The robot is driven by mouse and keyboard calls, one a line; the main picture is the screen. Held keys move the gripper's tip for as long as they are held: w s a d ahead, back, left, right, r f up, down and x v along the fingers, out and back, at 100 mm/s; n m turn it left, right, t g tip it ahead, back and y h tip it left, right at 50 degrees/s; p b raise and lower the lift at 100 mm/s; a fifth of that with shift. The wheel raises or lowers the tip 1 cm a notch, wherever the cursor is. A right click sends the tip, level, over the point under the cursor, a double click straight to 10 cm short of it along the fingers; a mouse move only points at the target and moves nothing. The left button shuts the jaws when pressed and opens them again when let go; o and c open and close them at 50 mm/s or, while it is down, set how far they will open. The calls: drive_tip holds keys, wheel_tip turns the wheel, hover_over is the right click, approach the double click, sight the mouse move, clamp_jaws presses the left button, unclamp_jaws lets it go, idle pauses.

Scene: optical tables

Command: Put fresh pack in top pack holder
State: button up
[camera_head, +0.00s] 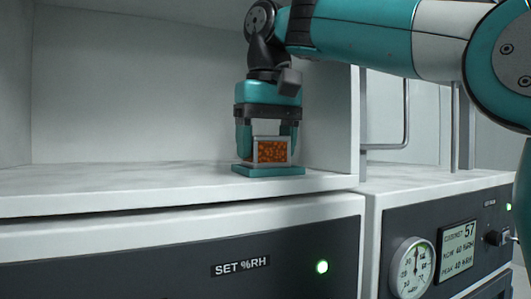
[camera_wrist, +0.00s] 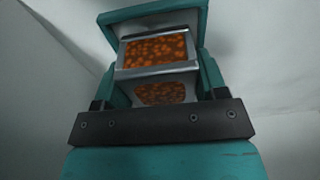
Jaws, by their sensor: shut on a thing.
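The pack (camera_head: 271,151) is a small clear-sided box with a pale frame, filled with orange beads. It is at or just above a flat teal holder (camera_head: 268,171) on the white shelf; I cannot tell if it is fully seated. My gripper (camera_head: 268,146) points down with its teal fingers on either side of the pack, shut on it. In the wrist view the pack (camera_wrist: 158,52) sits between the fingers, with the teal holder (camera_wrist: 150,12) behind it. The finger contact faces are partly hidden.
The white shelf (camera_head: 120,182) is clear to the left, inside a white-walled compartment. A side wall (camera_head: 335,125) stands close to the right of the holder.

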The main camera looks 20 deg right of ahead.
drive_tip(key=shift+f, duration=0.3)
drive_tip(key=shift+f, duration=0.2)
drive_tip(key=o, duration=1.1)
drive_tip(key=shift+r, duration=0.15)
drive_tip(key=r+p, duration=0.1)
drive_tip(key=r, duration=0.3)
drive_tip(key=s+r+p, duration=0.1)
drive_tip(key=r+p, duration=0.1)
drive_tip(key=r, duration=0.2)
drive_tip(key=r+p, duration=0.2)
drive_tip(key=r, duration=0.2)
drive_tip(key=shift+s, duration=0.25)
